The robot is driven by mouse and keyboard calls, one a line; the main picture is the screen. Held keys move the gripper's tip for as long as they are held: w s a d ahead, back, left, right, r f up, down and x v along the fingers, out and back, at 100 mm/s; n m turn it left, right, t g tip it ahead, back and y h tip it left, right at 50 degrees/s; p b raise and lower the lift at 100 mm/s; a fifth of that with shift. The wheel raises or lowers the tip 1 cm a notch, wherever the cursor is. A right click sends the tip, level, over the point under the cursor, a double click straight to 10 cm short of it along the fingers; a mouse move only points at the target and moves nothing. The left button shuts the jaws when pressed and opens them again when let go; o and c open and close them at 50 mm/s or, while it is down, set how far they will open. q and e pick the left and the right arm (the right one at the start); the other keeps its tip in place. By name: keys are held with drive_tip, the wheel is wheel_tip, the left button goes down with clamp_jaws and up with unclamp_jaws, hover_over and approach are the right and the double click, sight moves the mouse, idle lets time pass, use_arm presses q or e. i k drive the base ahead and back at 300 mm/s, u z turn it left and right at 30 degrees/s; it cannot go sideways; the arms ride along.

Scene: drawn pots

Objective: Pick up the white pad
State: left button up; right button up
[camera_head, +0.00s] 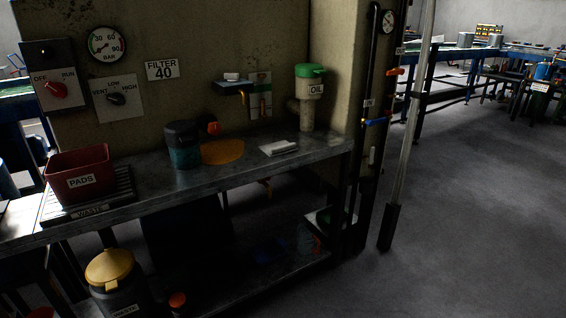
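A flat white pad-like block (279,147) lies on the dark metal bench, right of the round orange mat. A smaller white piece (231,77) sits on a small blue wall shelf (246,86) above the bench. I cannot tell for certain which of the two is the white pad. A red bin labelled PADS (88,184) stands at the bench's left end; its inside looks empty from here, though dark. Neither of my grippers is in view.
The bench (225,178) also holds a dark teal container (183,151), the orange mat (225,151) and a green-capped OIL vessel (307,106). A tray labelled WASTE (115,197) lies under the bin. Pipes and a post (400,170) stand at the right; open floor lies beyond.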

sight(279, 147)
drive_tip(key=z, duration=0.65)
drive_tip(key=i, duration=0.75)
drive_tip(key=z, duration=0.5)
drive_tip(key=i, duration=0.95)
drive_tip(key=u, duration=0.4)
